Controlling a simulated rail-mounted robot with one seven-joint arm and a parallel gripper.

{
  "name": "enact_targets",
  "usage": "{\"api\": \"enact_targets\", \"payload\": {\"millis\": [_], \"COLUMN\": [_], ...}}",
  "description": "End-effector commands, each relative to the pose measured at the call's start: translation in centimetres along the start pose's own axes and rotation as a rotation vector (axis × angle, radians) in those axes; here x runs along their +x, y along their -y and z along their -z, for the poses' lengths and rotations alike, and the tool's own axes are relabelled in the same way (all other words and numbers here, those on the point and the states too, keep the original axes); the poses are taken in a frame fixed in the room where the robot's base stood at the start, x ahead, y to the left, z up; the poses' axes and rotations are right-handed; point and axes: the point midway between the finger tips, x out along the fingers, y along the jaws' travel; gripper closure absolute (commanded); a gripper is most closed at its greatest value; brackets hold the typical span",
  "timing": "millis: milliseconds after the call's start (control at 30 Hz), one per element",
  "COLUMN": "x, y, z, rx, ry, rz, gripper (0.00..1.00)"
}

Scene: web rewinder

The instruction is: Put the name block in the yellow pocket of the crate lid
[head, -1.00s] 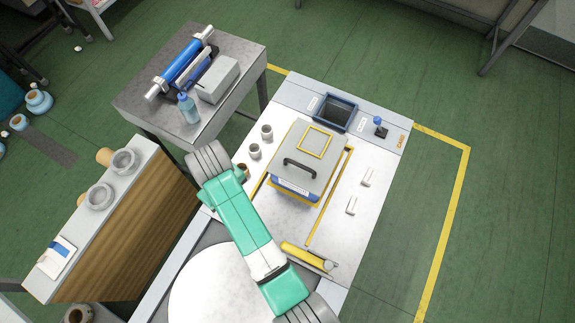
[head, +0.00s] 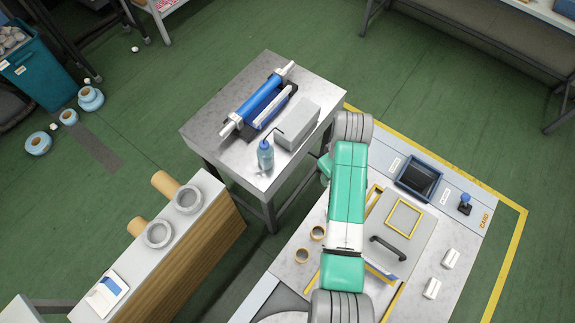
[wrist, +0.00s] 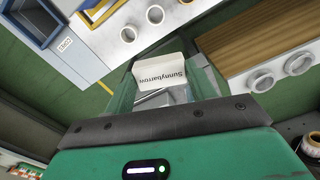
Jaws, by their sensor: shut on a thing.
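The grey crate lid (head: 417,235) lies on the crate to the right of my arm, with a dark handle. Its yellow pocket (head: 404,217) is a yellow square frame and looks empty. My arm covers the lid's left part.
A side table (head: 215,130) holds a blue roller, a grey box and a spray bottle (head: 265,155). Two small cups (head: 317,233) stand left of my arm.

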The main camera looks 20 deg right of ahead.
Motion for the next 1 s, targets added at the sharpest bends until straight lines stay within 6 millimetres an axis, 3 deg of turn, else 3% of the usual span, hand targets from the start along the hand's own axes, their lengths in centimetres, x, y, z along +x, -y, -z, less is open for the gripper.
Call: {"api": "enact_targets", "payload": {"millis": [33,200,300,433,600,1000], "x": [0.3,1.6,2.3,3.0,3.3,4.8], "y": [-2.2,-8.7,-11.3,-13.2,-14.1,-14.1], "z": [-2.2,-9.8,-14.0,-17.9,-19.9,-20.0], "rx": [-0.020,-0.157,-0.227,-0.292,-0.331,-0.334], "ry": [0.003,0.001,0.002,0.001,0.000,0.000], "rz": [0.002,0.002,0.003,0.004,0.003,0.003], "gripper": [0.66,0.66,0.66,0.66,0.66,0.66]}}
